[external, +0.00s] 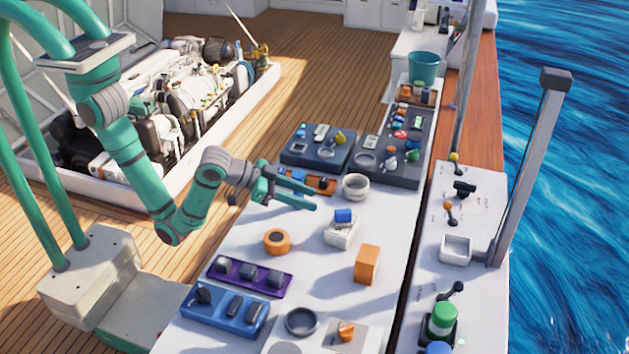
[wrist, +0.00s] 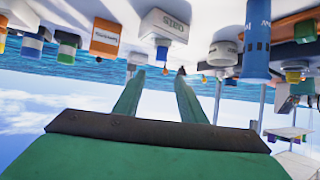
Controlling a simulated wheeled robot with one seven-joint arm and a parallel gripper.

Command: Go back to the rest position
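My gripper (external: 298,188) is held above the white table, its green fingers pointing right toward the sea side. In the wrist view the two fingers of my gripper (wrist: 157,82) stand apart with nothing between them. It is open and empty. My gripper touches nothing that I can see. The rest position is not marked by any object.
The white table (external: 310,265) holds a white box with a blue block (external: 343,216), an orange block (external: 367,264), an orange round part (external: 277,241), a purple tray (external: 217,279) and a blue tray (external: 190,313). Dark trays and a teal bucket (external: 424,68) stand farther back. The engine hatch (external: 262,80) is at left.

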